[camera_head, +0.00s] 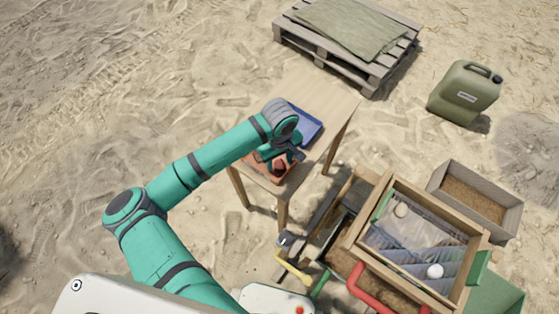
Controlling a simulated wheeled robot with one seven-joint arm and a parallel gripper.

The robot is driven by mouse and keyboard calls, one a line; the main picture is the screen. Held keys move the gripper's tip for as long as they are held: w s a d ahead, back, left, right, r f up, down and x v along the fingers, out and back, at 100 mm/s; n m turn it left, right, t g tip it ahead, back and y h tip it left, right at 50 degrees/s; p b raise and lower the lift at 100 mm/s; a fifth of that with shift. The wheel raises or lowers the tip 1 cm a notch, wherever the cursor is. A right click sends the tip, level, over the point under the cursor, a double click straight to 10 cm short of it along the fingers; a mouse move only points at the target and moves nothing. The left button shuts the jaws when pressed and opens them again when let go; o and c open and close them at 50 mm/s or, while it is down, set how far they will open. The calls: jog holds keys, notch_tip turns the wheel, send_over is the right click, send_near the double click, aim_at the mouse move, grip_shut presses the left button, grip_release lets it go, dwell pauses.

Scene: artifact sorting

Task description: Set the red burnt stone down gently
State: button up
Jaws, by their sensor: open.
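A wooden table (330,97) stands in the middle, with an orange-red tray (262,172) at its near end and a blue tray (311,127) behind it. A small dark red lump (280,168), which looks like the red burnt stone, shows in the orange-red tray. My gripper (281,160) is over this tray, pointing down and open. My wrist hides part of both trays, and the fingertips are too small to show whether they touch the stone.
A sieve box (366,228) at the lower right holds a tan lump (401,210) and a white lump (435,271). An open sand box (453,166), a green jerrycan (466,94) and a pallet (372,76) with a folded tarp stand on sand. The table's far end is bare.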

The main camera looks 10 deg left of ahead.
aim_at(279, 164)
notch_tip(279, 164, up, 12)
jog(key=shift+r, duration=0.15)
dwell(0.5)
dwell(0.5)
